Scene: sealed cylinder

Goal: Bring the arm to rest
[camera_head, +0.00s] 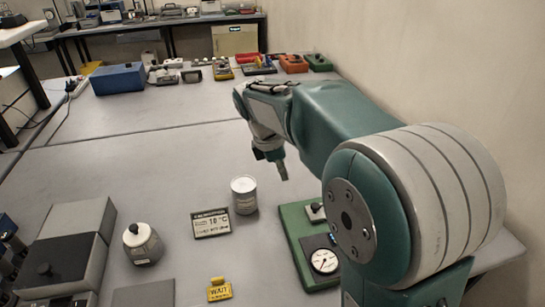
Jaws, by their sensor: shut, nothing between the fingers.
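My arm reaches in from the right side of the picture over the grey table. My gripper (282,169) is small in view, points down and is shut and empty. It hangs above the table, and in the picture it lies just above and to the right of a white cylinder (244,195). The cylinder stands upright on the table, apart from the gripper. My upper arm and shoulder cover part of the table's right side.
A green board (295,248) with a dial gauge lies below my gripper. A calibration sign (211,223), a yellow WAIT sign (220,291) and a grey round container (142,244) stand nearby. A grey box (66,262) is at left. The table's middle (130,160) is clear; a wall runs along the right.

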